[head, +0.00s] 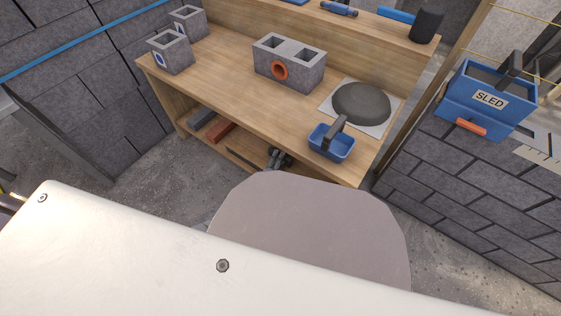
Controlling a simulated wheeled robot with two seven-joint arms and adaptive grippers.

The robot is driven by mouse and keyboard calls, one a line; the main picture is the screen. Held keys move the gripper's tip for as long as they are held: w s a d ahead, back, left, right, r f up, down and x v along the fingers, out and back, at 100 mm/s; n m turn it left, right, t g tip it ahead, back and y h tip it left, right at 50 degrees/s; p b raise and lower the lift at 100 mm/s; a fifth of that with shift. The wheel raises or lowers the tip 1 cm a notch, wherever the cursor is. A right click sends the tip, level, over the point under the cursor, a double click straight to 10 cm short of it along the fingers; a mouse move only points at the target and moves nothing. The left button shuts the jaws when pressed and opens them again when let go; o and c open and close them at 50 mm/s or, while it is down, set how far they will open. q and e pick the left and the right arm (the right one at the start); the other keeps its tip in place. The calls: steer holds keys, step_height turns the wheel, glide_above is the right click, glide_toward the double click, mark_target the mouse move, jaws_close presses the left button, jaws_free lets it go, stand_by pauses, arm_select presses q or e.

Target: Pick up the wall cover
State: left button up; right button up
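No object is plainly marked as the wall cover. A dark grey rounded disc (361,103) lies on a pale square plate (384,129) at the right end of the wooden workbench (218,86); I cannot tell whether this is the cover. A small dark jointed part (280,157), which looks like my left gripper, shows low at the bench's front edge, apart from the disc. It is too small to tell its fingers' state, and I see nothing held. My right gripper is not in view.
A blue tray with a black handle (332,142) sits at the bench's front right. A block with an orange ring (290,63) and two hollow blocks (171,52) stand on the bench. A blue box marked SLED (487,98) sits on the right block wall (470,190).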

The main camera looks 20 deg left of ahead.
arm_select(q)
steer(key=shift+c, duration=0.3)
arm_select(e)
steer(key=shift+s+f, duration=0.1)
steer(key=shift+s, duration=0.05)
arm_select(q)
jaws_close()
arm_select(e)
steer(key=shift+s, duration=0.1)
arm_select(q)
steer(key=shift+r, duration=0.1)
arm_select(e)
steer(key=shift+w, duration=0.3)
arm_select(q)
steer(key=shift+r, duration=0.15)
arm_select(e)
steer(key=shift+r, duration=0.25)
